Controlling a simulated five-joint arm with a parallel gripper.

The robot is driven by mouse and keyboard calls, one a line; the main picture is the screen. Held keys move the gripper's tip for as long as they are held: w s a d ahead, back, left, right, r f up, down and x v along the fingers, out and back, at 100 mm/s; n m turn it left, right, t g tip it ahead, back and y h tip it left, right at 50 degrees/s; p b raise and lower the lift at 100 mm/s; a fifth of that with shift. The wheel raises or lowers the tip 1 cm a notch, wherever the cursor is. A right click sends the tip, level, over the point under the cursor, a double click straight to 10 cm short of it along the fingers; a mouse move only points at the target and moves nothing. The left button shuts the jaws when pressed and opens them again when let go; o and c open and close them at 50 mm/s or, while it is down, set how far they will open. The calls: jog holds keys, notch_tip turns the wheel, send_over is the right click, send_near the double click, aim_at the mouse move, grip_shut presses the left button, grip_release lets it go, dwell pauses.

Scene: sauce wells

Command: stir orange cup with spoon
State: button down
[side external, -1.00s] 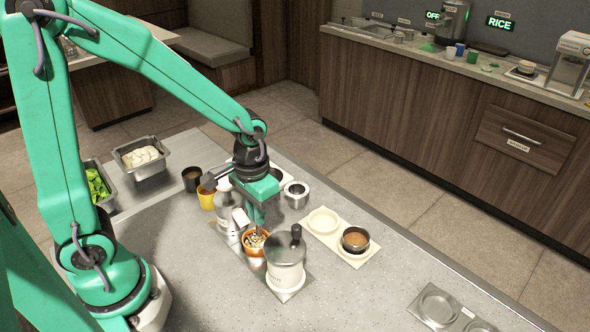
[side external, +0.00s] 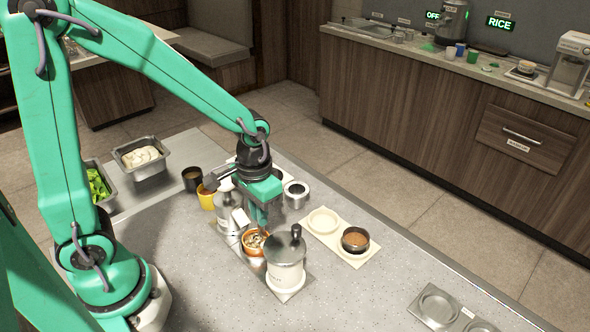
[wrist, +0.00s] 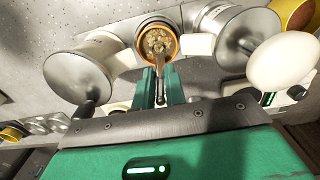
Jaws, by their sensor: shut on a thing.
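My gripper (side external: 262,216) is above the cup, pointing down. In the wrist view my gripper (wrist: 161,82) is shut on the spoon (wrist: 165,68). The spoon reaches from between the fingers into the cup; its lower end is hidden in the contents.
A yellow cup (side external: 206,198) and dark cup (side external: 192,179) stand farther back. A cream tray (side external: 318,239) holds a brown-filled bowl (side external: 355,240).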

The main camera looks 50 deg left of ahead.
jog(key=shift+s, duration=0.3)
dwell(0.4)
jog(key=shift+r, duration=1.8)
